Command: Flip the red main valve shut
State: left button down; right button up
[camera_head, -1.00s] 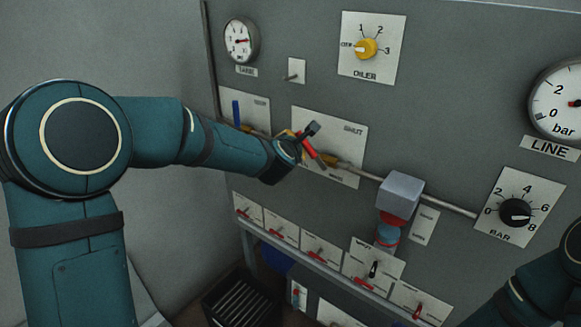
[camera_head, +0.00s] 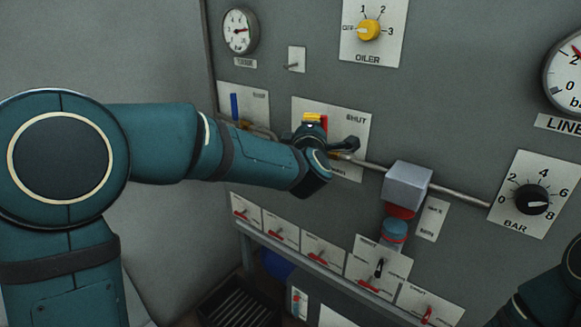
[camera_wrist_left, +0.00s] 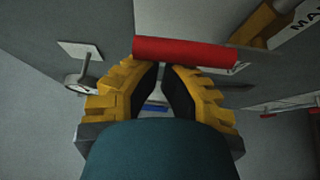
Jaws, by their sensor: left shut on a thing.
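The red main valve lever (camera_head: 323,122) is on a pale plate (camera_head: 351,121) marked SHUT, on the grey panel. Only a short piece shows above my left gripper (camera_head: 317,129), which hides the rest and the pivot, so its exact angle is hard to tell. In the left wrist view the red lever (camera_wrist_left: 185,52) lies as a bar across the fingertips. The yellow and black fingers of my left gripper (camera_wrist_left: 164,68) are closed in on it. My right gripper is out of view; only part of that arm shows at lower right.
A blue lever (camera_head: 234,106) is left of the main valve. A pipe runs right to a grey box (camera_head: 408,185). A black BAR knob (camera_head: 532,199), a yellow OILER knob (camera_head: 369,30) and a small toggle (camera_head: 296,60) surround it. Several small red levers line the panel below.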

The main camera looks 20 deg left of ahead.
pick_arm(q)
jog(key=shift+d, duration=0.2)
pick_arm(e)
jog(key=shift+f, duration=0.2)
pick_arm(q)
jog(key=s+a+b, duration=0.1)
jog(key=s+a, duration=0.1)
jog(key=s, duration=0.7)
jog(key=shift+s, duration=0.15)
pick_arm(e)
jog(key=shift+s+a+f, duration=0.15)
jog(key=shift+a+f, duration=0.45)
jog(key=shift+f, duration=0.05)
